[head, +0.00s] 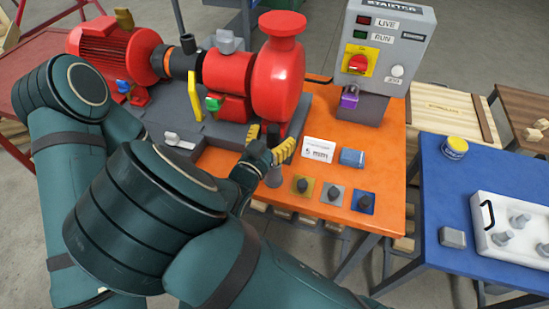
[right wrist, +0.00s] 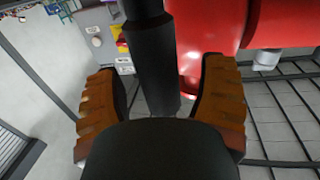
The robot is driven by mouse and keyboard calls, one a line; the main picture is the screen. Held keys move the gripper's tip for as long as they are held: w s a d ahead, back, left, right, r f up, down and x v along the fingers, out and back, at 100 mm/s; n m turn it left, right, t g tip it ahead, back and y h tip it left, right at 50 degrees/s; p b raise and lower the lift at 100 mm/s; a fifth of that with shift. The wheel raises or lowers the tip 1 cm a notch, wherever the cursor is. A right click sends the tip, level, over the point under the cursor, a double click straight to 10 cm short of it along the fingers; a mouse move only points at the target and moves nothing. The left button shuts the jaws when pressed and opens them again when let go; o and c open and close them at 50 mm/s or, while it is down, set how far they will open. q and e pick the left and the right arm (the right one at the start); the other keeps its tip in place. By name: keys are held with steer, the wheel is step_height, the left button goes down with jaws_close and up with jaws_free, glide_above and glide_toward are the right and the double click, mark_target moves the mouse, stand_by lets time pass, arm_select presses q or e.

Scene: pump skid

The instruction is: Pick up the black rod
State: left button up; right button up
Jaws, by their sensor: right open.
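The black rod (right wrist: 155,65) is a dark cylinder that runs down from the top of the right wrist view. Its near end lies between the two ribbed orange-brown fingers of my right gripper (right wrist: 160,105), with gaps on both sides. In the head view my right gripper (head: 270,143) is at the front of the red pump, above the orange table, with its yellow fingers apart. A dark piece of the rod (head: 273,133) shows between them, partly hidden by the gripper. My left gripper is not in view.
The red pump (head: 278,80) stands close behind the right gripper. A grey starter box (head: 385,45) is at the back right of the orange table (head: 390,150). A white card (head: 318,150), a blue block (head: 352,158) and several knobs lie nearby. A blue table (head: 440,200) is further right.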

jaws_close()
steer(key=shift+r, duration=0.1)
